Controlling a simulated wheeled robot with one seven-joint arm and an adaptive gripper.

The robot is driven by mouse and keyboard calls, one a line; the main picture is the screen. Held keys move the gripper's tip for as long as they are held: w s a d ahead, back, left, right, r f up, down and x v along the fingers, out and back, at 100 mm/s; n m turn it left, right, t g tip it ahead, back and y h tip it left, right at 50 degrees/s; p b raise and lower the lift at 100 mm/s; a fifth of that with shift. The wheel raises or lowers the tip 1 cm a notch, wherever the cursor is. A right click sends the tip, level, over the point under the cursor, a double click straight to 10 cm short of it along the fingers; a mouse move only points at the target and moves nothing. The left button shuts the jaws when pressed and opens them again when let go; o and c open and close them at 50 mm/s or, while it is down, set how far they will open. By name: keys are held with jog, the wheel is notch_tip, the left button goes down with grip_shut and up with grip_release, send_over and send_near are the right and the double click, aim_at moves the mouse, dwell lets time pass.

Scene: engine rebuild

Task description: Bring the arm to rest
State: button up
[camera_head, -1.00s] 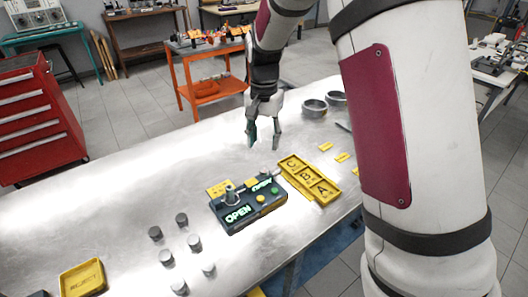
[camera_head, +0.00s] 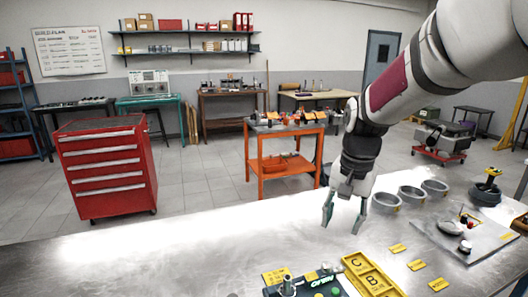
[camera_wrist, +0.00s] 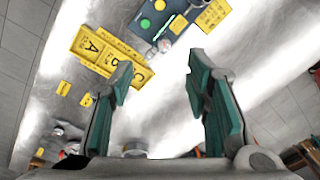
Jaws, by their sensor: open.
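My gripper (camera_head: 344,214) hangs above the metal workbench (camera_head: 190,262) in the head view, fingers pointing down. It is open, with nothing between its fingers. In the wrist view its two teal-padded fingers (camera_wrist: 165,90) stand apart over the bare bench top. My arm reaches in from the upper right of the head view.
Below the gripper lie a yellow lettered tray (camera_head: 372,280) and a dark fixture box (camera_head: 318,284), cut off by the frame. Several grey rings (camera_head: 411,196) stand to the right. An orange cart (camera_head: 283,160) and a red tool cabinet (camera_head: 105,170) stand beyond the bench.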

jog(key=s+r+n+t, duration=0.2)
jog(key=s+r+n, duration=0.1)
jog(key=s, duration=0.8)
jog(key=s+r+n+t, duration=0.2)
jog(key=s+r, duration=0.3)
jog(key=s, duration=0.7)
jog(key=shift+s+d+n, duration=0.15)
jog(key=shift+d+n, duration=0.05)
jog(key=shift+n, duration=0.5)
